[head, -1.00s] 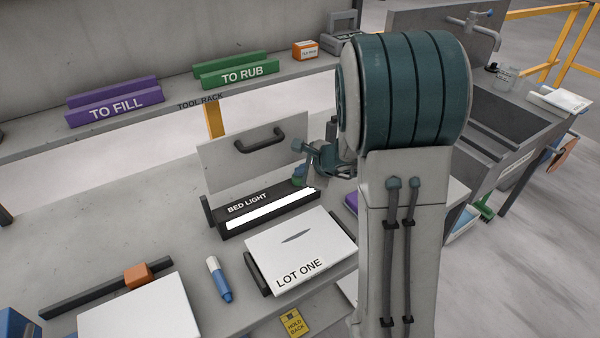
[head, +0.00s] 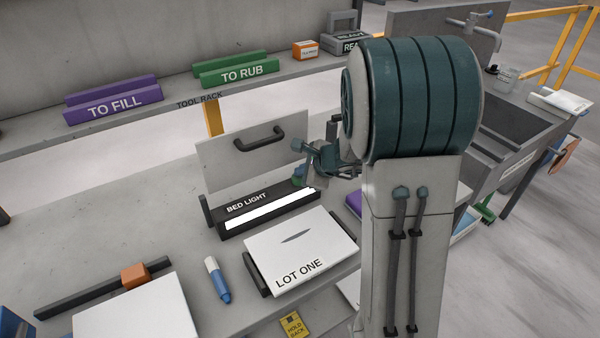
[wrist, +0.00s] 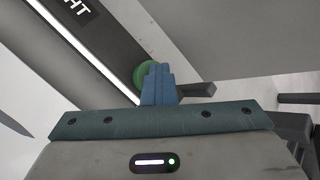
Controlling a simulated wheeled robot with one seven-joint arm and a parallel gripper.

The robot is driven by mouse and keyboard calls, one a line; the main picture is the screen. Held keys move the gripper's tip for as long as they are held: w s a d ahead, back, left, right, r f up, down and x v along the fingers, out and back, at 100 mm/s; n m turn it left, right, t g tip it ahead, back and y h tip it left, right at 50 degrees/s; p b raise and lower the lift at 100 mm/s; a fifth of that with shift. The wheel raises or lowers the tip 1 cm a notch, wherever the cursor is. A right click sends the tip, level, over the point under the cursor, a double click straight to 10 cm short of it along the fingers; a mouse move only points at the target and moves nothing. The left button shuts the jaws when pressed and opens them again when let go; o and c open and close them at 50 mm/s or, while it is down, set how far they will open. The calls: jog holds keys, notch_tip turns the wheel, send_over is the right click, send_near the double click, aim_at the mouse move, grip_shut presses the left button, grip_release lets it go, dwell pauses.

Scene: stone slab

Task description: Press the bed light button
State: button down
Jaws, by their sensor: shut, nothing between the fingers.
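The bed light (head: 232,222) is a long black bar labelled BED LIGHT, with a lit white strip along its front, on the stone slab. Its green round button (wrist: 148,73) is at the bar's right end, partly hidden by my fingers in the wrist view. In the head view the button (head: 298,181) shows as a small green bit. My gripper (wrist: 157,70) is shut and empty, its blue fingertips over the button. I cannot tell whether they touch it. In the head view my gripper (head: 300,172) is at the bar's right end, partly hidden by my arm.
A grey upright panel with a black handle (head: 258,138) stands just behind the bar. The LOT ONE slab (head: 300,250) lies in front, with a blue marker (head: 218,280) to its left. The tool rack shelf (head: 180,109) runs behind.

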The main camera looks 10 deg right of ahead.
jog(key=shift+r+p, duration=2.45)
jog(key=shift+r, duration=0.25)
